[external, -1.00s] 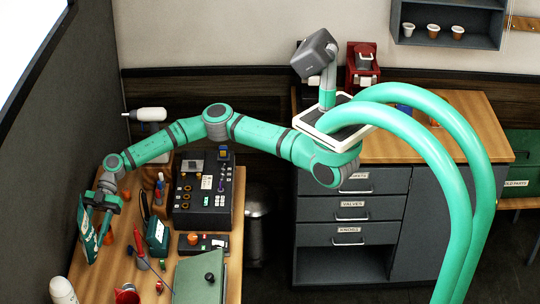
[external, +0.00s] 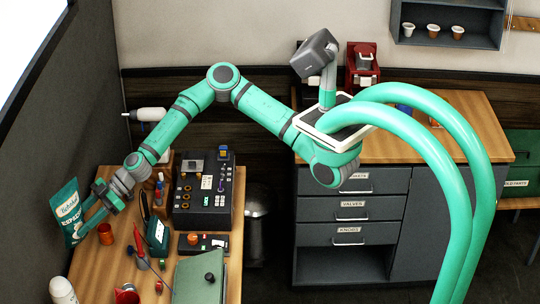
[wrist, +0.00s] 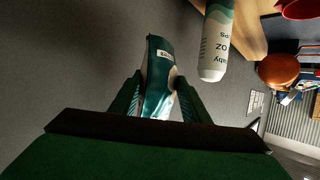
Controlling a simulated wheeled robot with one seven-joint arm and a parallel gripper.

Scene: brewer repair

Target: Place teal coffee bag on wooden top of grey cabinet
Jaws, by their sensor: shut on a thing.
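The teal coffee bag (external: 70,212) is in my gripper (external: 88,210) at the left edge of the workbench in the external view. Its printed face is turned towards the camera and it is slightly tilted. In the wrist view the bag (wrist: 158,75) shows between the two fingers (wrist: 157,98), which are shut on it. The grey cabinet (external: 350,182) stands at the back right, with labelled drawers.
A red machine (external: 362,68) stands at the back of the cabinet top. A bin (external: 257,230) stands between bench and cabinet.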

